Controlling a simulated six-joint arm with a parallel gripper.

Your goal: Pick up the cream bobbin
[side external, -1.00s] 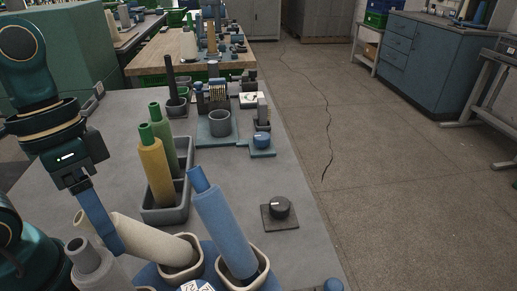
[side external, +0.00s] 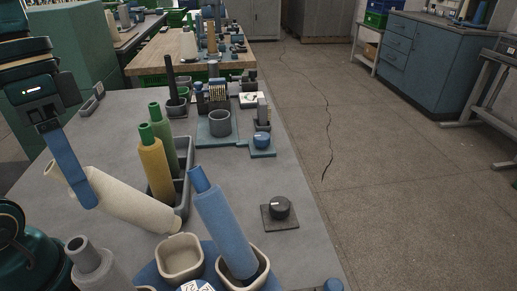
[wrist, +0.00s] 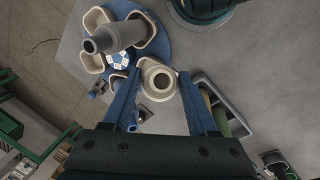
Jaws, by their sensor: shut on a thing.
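The cream bobbin (side external: 128,204) is tilted and clear of the cups in the side external view, its narrow end up at the left. My gripper (side external: 88,198) is shut on it near that upper end, with one blue finger showing in front. In the wrist view the bobbin (wrist: 159,82) shows end-on between the two blue fingers of my gripper (wrist: 157,90). An empty cream cup (side external: 180,258) on the blue round holder (side external: 218,253) lies below and right of the bobbin's lower end.
A blue bobbin (side external: 224,222) leans in the neighbouring cup. A grey bobbin (side external: 92,262) stands at the front left. Yellow (side external: 156,168) and green (side external: 160,135) bobbins stand in a grey tray (side external: 186,190) behind the cream one. A black knob (side external: 280,207) sits to the right.

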